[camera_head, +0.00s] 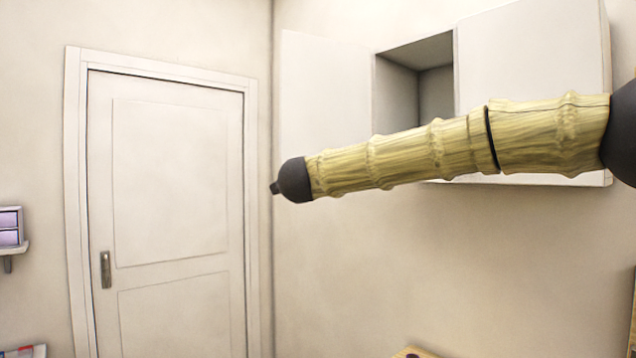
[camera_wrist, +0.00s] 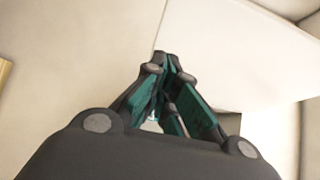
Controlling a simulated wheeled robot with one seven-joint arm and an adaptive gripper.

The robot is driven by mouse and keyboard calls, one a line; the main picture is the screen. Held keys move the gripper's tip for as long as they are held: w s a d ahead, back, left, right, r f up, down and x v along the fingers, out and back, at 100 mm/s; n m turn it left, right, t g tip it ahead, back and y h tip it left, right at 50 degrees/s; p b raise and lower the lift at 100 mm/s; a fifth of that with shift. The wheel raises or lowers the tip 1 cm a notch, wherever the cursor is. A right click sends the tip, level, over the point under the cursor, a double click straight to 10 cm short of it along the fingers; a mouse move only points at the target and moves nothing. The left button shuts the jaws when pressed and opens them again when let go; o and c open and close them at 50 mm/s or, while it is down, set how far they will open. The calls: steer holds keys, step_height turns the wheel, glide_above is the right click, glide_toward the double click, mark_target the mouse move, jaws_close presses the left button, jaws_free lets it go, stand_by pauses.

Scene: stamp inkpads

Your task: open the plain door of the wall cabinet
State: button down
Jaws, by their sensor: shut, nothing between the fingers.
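The wall cabinet (camera_head: 608,95) hangs on the right-hand wall. Its left door (camera_head: 325,90) stands swung out to the left, and the opening (camera_head: 437,92) beside it shows a grey interior. Its right door (camera_head: 535,50) looks shut. Both doors look plain; my arm hides their lower parts. In the wrist view my gripper (camera_wrist: 168,70) is shut and empty, its fingertips together in front of a pale flat panel (camera_wrist: 215,70). I cannot tell which cabinet part this panel is, or whether the fingers touch it. The gripper cannot be made out in the head view.
My arm crosses in front of the cabinet. A white room door (camera_head: 170,190) with a metal handle (camera_head: 106,268) is in the left wall. A small shelf (camera_head: 14,249) with a box (camera_head: 10,226) is at the far left. The wall below the cabinet is bare.

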steer(key=s+a+b, duration=0.2)
steer(key=s+a, duration=0.1)
steer(key=s, duration=0.5)
steer(key=shift+s+a, duration=0.25)
steer(key=shift+a, duration=0.15)
